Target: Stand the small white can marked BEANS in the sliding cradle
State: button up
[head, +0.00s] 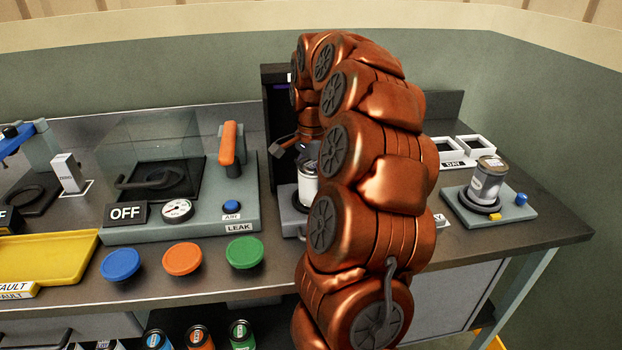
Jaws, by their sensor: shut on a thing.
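A small white can (307,190) with a dark top shows just left of my arm; its label is hidden, so I cannot read BEANS. My gripper (303,150) is shut on its upper part, and my arm covers much of both. The can is upright at a grey base (288,217) in front of a tall dark machine (275,110). This base may be the sliding cradle, but most of it is hidden. I cannot tell whether the can touches it or hangs just above.
Another grey-and-white can (487,180) stands tilted-looking on a grey fixture (527,212) at right. White square trays (474,147) lie behind it. The LEAK tester (185,228) stands left of the machine.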

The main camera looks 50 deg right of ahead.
jog(key=o, duration=1.8)
jog(key=shift+c, duration=0.2)
jog(key=shift+r, duration=0.15)
jog(key=shift+r+p, duration=0.75)
jog(key=shift+r, duration=3.55)
